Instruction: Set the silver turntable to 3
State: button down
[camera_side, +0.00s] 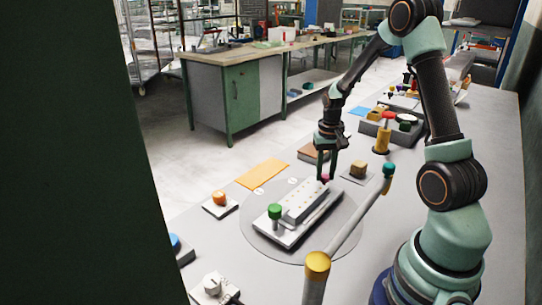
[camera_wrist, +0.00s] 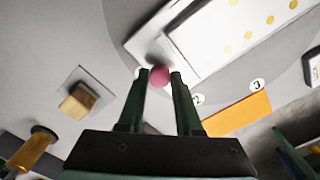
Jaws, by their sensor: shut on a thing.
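The silver turntable (camera_side: 343,222) is a flat grey disc on the bench; part of it shows in the wrist view (camera_wrist: 215,72). A pale slab (camera_side: 300,207) lies across it, with a green knob (camera_side: 275,211) at its near end and a pink knob (camera_side: 324,178) at its far end. My gripper (camera_side: 327,173) is shut on the pink knob, which shows between the fingertips in the wrist view (camera_wrist: 160,76). Number labels 2 (camera_wrist: 198,99) and 3 (camera_wrist: 257,84) sit near the disc's edge. The pointer is not clear.
An orange strip (camera_side: 262,175) lies behind the disc. A block with an orange knob (camera_side: 220,198) is at left, and a tan block on a plate (camera_side: 358,170) at right. A grey bar with a yellow end (camera_side: 317,263) crosses in front. A yellow cylinder (camera_side: 382,140) stands farther back.

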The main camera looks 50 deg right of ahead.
jog(key=shift+w, duration=0.15)
jog(key=shift+w+n, duration=1.05)
jog(key=shift+n, duration=0.05)
jog(key=shift+w+a+r+n, duration=0.1)
jog(key=shift+w+a+n, duration=0.2)
jog(key=shift+w+n, duration=0.45)
jog(key=shift+w+a+n, duration=0.25)
jog(key=shift+w+n, duration=0.4)
jog(key=shift+n, duration=0.1)
jog(key=shift+w+a+n, duration=0.3)
jog(key=shift+w+n, duration=0.25)
jog(key=shift+w+a+n, duration=0.3)
jog(key=shift+w+n, duration=0.2)
jog(key=shift+n, duration=0.05)
jog(key=shift+w+a+n, duration=1)
jog(key=shift+w+n, duration=0.05)
jog(key=shift+n, duration=0.45)
jog(key=shift+w+a+n, duration=0.5)
jog(key=shift+a+n, duration=0.35)
jog(key=shift+n, duration=0.1)
jog(key=shift+w+a+n, duration=0.45)
jog(key=shift+a+n, duration=0.4)
jog(key=shift+n, duration=0.1)
jog(key=shift+w+a+n, duration=0.25)
jog(key=shift+a+n, duration=0.85)
jog(key=shift+a, duration=0.05)
jog(key=shift+a+n, duration=0.8)
jog(key=shift+a, duration=0.15)
